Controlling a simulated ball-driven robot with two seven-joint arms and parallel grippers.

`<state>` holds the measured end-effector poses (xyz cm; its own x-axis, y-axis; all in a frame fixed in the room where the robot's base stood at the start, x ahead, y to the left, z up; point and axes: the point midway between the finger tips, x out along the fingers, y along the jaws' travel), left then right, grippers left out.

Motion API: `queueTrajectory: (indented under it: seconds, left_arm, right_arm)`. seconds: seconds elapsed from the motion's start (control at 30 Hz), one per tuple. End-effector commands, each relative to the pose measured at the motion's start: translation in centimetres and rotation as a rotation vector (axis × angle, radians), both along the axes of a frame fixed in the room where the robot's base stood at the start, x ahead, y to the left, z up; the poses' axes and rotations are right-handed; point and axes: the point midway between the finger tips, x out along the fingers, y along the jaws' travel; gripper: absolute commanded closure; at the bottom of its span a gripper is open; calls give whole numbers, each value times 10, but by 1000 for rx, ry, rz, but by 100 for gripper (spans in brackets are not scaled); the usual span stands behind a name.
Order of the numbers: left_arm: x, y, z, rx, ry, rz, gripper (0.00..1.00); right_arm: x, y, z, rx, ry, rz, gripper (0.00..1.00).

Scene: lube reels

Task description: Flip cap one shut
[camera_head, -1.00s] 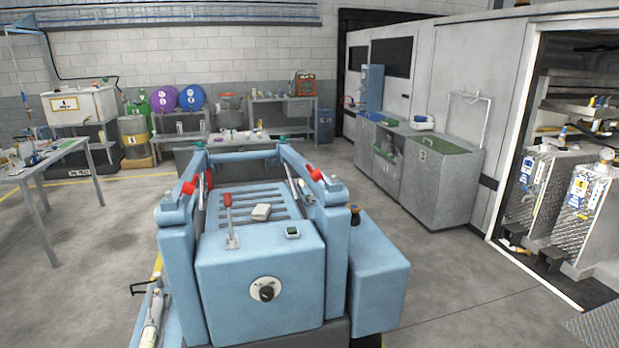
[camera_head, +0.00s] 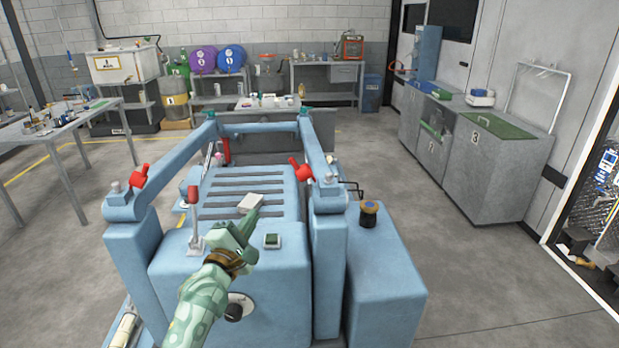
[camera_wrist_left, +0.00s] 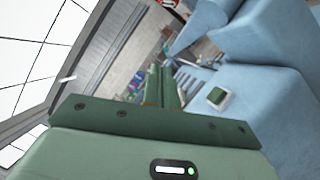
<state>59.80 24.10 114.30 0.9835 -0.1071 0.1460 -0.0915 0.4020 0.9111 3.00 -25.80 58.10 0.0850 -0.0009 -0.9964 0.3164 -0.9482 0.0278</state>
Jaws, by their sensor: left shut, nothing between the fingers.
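Two red flip caps show in the head view, one on the left rail (camera_head: 139,176) and one on the right rail (camera_head: 302,171) of the blue machine. Both look tilted up off their rails. I cannot read which one is cap one. My left gripper (camera_head: 253,214) is shut and empty, over the front of the machine between the two rails. It is apart from both caps, lower in the picture. Its shut green fingers also show in the left wrist view (camera_wrist_left: 162,84). My right gripper is not in view.
A red-handled lever (camera_head: 194,215), a green button box (camera_head: 272,241) and a pale block (camera_head: 249,201) are on the machine top. Grey cabinets (camera_head: 490,160) stand to the right, past open floor.

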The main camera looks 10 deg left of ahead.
Motion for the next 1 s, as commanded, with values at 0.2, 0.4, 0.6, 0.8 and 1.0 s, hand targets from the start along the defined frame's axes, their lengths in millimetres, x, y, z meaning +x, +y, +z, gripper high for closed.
queueTrajectory:
  seconds: [0.2,0.4,0.6,0.8,1.0]
  left_arm:
    - [8,1,33,-89,-57,-16,100]
    - [41,-3,38,-86,-55,-15,100]
    - [84,-8,45,-84,-54,-15,100]
    - [98,-27,62,-88,-55,-17,100]
    - [99,-42,69,-84,-54,-15,100]
  right_arm:
    - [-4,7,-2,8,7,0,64]
    - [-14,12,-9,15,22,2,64]
    - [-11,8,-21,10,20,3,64]
    - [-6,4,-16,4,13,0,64]
    - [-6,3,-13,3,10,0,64]
